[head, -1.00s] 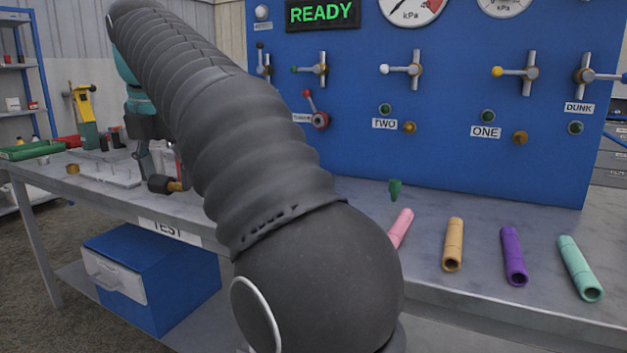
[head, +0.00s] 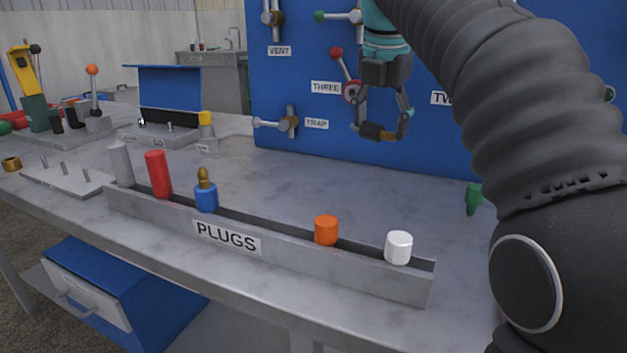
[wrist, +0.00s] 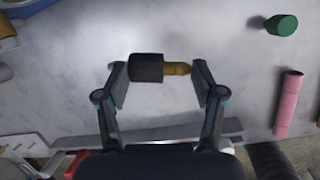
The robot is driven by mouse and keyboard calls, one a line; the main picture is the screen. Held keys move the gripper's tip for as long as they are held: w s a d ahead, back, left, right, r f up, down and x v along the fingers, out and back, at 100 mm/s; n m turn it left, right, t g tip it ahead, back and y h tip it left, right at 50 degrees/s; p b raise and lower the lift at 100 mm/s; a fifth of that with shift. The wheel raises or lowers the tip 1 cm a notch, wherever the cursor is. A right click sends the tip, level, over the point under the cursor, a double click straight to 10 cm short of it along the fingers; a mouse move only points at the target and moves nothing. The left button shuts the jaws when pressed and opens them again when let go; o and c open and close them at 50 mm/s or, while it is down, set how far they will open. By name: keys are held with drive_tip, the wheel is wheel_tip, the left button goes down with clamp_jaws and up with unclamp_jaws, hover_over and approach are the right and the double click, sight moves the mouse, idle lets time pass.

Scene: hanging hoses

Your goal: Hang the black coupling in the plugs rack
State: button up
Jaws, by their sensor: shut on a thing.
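The black coupling (head: 371,131) is a short black cylinder with a brass tip. My gripper (head: 382,128) is shut on it, one finger at the black end and one at the brass end, and holds it lying sideways above the bench. It also shows in the wrist view (wrist: 147,68) between the fingertips. The plugs rack (head: 330,268) is a long grey trough labelled PLUGS along the front of the bench. It holds grey, red, blue, orange and white plugs. A wide gap lies between the blue plug (head: 206,197) and the orange plug (head: 326,229). My gripper is behind and above the rack's right part.
The blue panel (head: 300,85) with valve handles stands close behind my gripper. A green plug (head: 473,196) is right of the rack. A pink tube (wrist: 288,103) lies on the bench at right in the wrist view. The bench between rack and panel is mostly clear.

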drive_tip(key=a+f+n, duration=0.1)
drive_tip(key=a+f, duration=0.1)
drive_tip(key=a, duration=0.3)
drive_tip(key=s+a+f+n, duration=0.1)
drive_tip(key=a+f, duration=0.1)
drive_tip(key=a, duration=0.3)
drive_tip(key=a+f+n, duration=0.1)
drive_tip(key=a+f, duration=0.1)
drive_tip(key=a, duration=0.3)
drive_tip(key=shift+s+a+f, duration=0.2)
drive_tip(key=shift+s, duration=0.1)
drive_tip(key=shift+a+f, duration=0.15)
drive_tip(key=shift+f+b, duration=0.6)
drive_tip(key=shift+f, duration=1.35)
drive_tip(key=shift+f, duration=0.15)
drive_tip(key=o, duration=1.3)
